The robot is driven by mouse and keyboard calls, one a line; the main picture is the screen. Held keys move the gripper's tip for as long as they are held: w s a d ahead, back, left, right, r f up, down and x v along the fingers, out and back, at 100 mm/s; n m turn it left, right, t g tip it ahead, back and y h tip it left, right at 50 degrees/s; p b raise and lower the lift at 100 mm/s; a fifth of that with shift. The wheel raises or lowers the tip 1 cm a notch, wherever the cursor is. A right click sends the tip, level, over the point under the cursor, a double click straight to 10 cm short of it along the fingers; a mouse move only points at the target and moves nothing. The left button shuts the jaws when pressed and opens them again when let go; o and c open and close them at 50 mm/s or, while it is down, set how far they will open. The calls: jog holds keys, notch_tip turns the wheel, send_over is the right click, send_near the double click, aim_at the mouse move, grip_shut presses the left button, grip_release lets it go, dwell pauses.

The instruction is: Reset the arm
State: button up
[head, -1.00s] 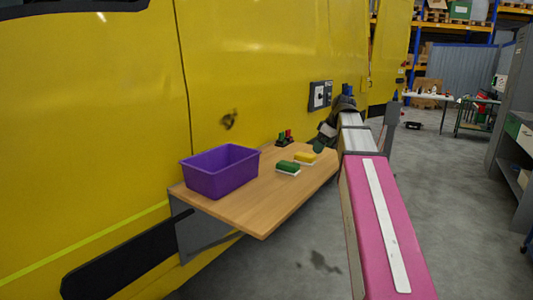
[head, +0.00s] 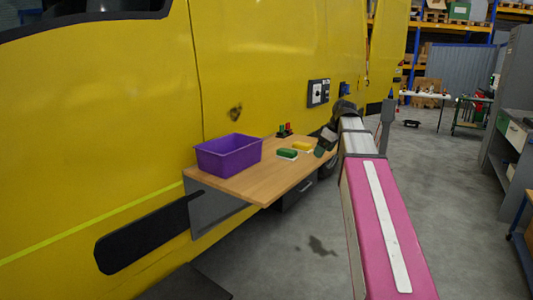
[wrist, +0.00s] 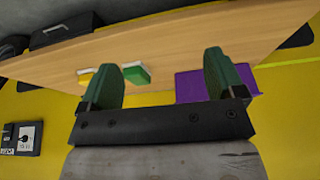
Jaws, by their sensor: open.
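My arm reaches forward in the head view, pink near me, with my gripper (head: 322,148) at its far end by the right edge of a wooden shelf (head: 245,188). In the wrist view my gripper (wrist: 162,65) has two green fingers spread wide apart, with nothing between them. A green block (head: 287,154) and a yellow block (head: 302,147), both with white undersides, lie on the shelf. In the wrist view the green block (wrist: 136,73) and yellow block (wrist: 86,77) appear beyond the fingers, apart from them.
A purple bin (head: 228,158) stands on the shelf's left part. Small red and green items (head: 284,130) are at the shelf's back. The shelf is fixed to a yellow vehicle (head: 100,110). Grey floor (head: 440,200) is open at right, before a grey cabinet (head: 505,150).

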jog(key=s+a+f+m+h, duration=0.1)
jog(key=s+f+m, duration=0.2)
jog(key=f, duration=1)
jog(key=s+a+f+m+g+h, duration=0.1)
jog(key=s+f+m, duration=0.2)
jog(key=s+f, duration=0.6)
jog(key=s+a+f+m+g+h, duration=0.1)
jog(key=s+f+m, duration=0.3)
jog(key=f, duration=1.3)
jog(key=shift+s+a+f+h, duration=0.15)
jog(key=shift+s+a+h, duration=0.2)
jog(key=shift+s, duration=0.65)
